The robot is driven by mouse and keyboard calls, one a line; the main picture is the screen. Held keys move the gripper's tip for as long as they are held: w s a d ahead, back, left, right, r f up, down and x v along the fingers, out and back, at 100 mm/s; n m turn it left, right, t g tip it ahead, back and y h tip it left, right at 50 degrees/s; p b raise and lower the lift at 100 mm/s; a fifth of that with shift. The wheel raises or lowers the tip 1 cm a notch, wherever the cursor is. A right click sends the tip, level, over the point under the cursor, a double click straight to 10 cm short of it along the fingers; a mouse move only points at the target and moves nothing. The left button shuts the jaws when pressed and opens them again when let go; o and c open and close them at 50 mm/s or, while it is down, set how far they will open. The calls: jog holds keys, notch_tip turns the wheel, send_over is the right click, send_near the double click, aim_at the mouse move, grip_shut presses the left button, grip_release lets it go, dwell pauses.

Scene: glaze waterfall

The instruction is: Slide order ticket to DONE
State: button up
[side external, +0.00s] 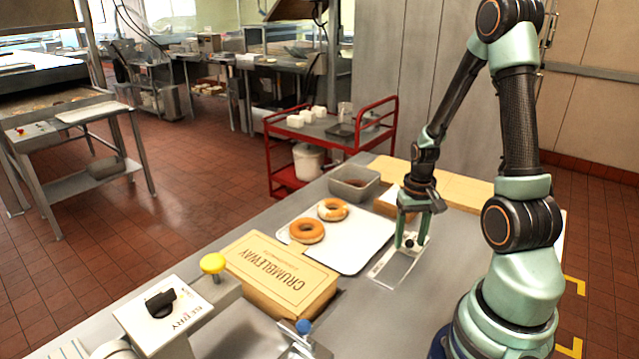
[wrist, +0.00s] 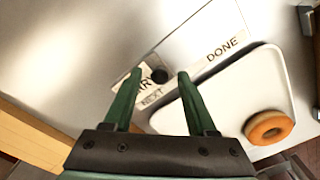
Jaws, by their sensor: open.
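The order ticket (wrist: 146,84) is a pale card with partly hidden dark letters and a black knob (wrist: 159,75). It sits at the NEXT label (wrist: 152,97) of a flat slide track, which also shows in the side view (side external: 391,272). The DONE label (wrist: 222,48) is at the track's other part, up and right in the wrist view. My gripper (wrist: 160,74) is open, pointing down, with one finger on each side of the knob. In the side view my gripper (side external: 411,236) is low over the track's far end. I cannot tell whether the fingers touch the knob.
A white tray (side external: 352,252) with two ring doughnuts (side external: 307,231) lies beside the track. A CRUMBLEWAY box (side external: 280,277), a yellow button (side external: 213,263) and a dial box (side external: 165,318) stand nearer. A grey tub (side external: 354,183) is behind. Bare steel counter lies near the track.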

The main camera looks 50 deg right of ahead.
grip_shut()
dwell(1.3)
